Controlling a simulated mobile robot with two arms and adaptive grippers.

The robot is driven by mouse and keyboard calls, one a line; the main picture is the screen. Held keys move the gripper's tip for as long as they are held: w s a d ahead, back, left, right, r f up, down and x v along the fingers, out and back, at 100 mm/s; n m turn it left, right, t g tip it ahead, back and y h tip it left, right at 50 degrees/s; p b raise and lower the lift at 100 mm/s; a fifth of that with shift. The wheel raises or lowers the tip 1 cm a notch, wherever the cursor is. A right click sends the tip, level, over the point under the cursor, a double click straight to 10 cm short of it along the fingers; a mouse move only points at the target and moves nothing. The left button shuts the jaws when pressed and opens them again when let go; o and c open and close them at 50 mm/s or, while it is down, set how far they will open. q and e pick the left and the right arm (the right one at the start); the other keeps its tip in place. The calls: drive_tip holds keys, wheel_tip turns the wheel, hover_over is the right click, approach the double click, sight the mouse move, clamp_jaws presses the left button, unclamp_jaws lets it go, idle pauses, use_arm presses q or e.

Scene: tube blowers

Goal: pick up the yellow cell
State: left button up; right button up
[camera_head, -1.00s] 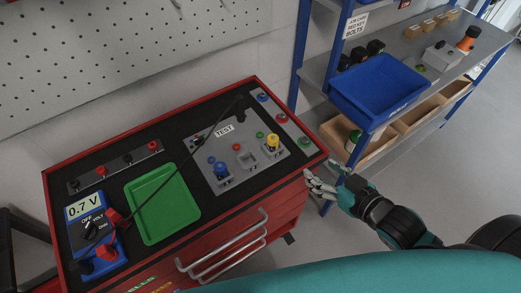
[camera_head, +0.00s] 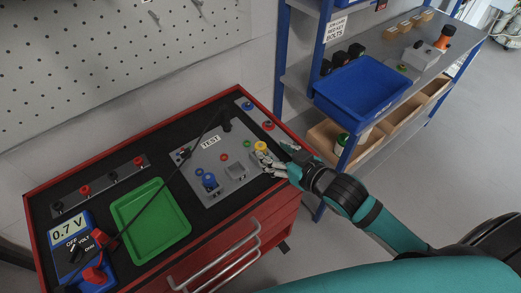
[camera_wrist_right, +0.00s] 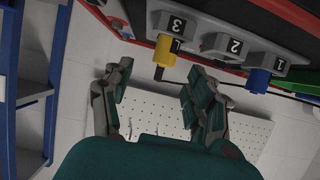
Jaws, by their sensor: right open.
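The yellow cell (camera_head: 261,146) sits at the right of the grey test panel (camera_head: 199,153) on the red cart. In the right wrist view the yellow cell (camera_wrist_right: 164,50) is at the holder marked 3 (camera_wrist_right: 173,24). My right gripper (camera_head: 277,156) is open beside the yellow cell, at the cart's right edge. In the right wrist view the open fingers (camera_wrist_right: 160,75) point towards the cell, which lies just beyond them and between their lines. One finger partly covers the cell's lower part in the head view. My left gripper is not in view.
A blue cell (camera_head: 209,180) stands in another holder on the panel; the middle holder (camera_head: 236,172) looks empty. A green tray (camera_head: 150,222) and a blue meter reading 0.7 V (camera_head: 68,232) lie to the left. A shelf with a blue bin (camera_head: 362,91) stands right.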

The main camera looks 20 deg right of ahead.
sight(262, 146)
drive_tip(key=x, duration=0.3)
drive_tip(key=p+x, duration=0.1)
drive_tip(key=shift+w+a+r, duration=0.1)
drive_tip(key=shift+w+a, duration=0.2)
drive_tip(key=shift+a, duration=0.05)
drive_tip(key=shift+w+a+f, duration=0.15)
drive_tip(key=shift+w+f, duration=0.15)
drive_tip(key=shift+w, duration=0.05)
drive_tip(key=shift+c, duration=0.2)
drive_tip(key=shift+s, duration=0.1)
drive_tip(key=shift+c, duration=1)
drive_tip(key=shift+r, duration=0.1)
clamp_jaws()
